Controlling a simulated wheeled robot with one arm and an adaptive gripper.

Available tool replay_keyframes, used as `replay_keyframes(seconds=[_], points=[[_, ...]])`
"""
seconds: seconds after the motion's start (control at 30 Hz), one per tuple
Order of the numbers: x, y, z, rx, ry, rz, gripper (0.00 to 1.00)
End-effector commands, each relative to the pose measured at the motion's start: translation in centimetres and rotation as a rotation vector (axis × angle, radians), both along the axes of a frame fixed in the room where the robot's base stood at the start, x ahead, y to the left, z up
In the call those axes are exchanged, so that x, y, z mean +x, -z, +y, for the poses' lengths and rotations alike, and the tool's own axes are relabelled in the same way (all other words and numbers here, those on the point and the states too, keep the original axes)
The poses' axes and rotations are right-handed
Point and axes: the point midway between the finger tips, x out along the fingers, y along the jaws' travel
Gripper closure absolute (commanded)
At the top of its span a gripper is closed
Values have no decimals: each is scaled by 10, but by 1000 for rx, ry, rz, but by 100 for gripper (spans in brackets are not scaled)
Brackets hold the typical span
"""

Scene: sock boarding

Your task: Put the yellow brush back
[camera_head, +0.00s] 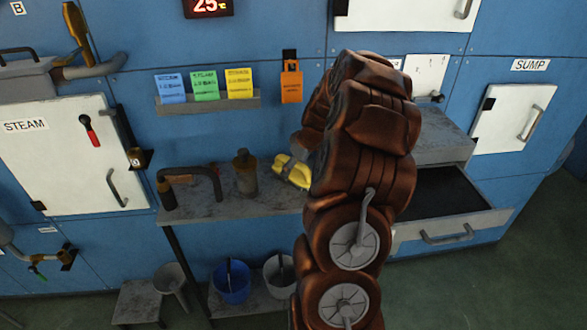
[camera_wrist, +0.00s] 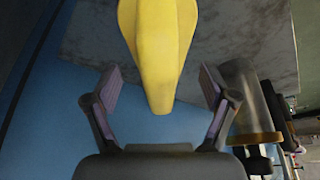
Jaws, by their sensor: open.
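The yellow brush (camera_head: 292,172) lies at the right part of the grey shelf, partly hidden by my arm in the head view. In the wrist view the yellow brush (camera_wrist: 160,50) fills the upper middle, and its narrow end reaches down between my fingers. My gripper (camera_wrist: 160,88) is open, with one finger pad on each side of the brush and a visible gap to both. In the head view my arm hides most of the gripper. The far end of the brush is out of the wrist view.
The grey shelf (camera_head: 215,207) also holds a dark bottle (camera_head: 245,173) and a bent pipe-like tool (camera_head: 205,172). A blue bucket (camera_head: 231,284) and a grey bucket (camera_head: 279,273) stand below. An open drawer (camera_head: 450,233) is right of my arm. An orange tag (camera_head: 291,85) hangs on the wall.

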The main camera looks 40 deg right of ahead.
Motion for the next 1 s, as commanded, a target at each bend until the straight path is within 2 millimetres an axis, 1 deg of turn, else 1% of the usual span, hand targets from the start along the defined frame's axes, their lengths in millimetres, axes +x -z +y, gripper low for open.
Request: replay_keyframes(seconds=[0.17,0.4,0.5,0.7,0.9,0.97,1.0], points=[[-11,-26,-3,-5,2,-4,16],[-27,-67,-5,-5,1,-5,16],[-33,-80,-6,-3,2,-2,16],[-40,-96,-7,-3,1,-1,16],[-41,-100,-6,-2,1,0,16],[-40,-100,-1,1,-3,2,16],[-39,-102,6,5,-7,7,16]])
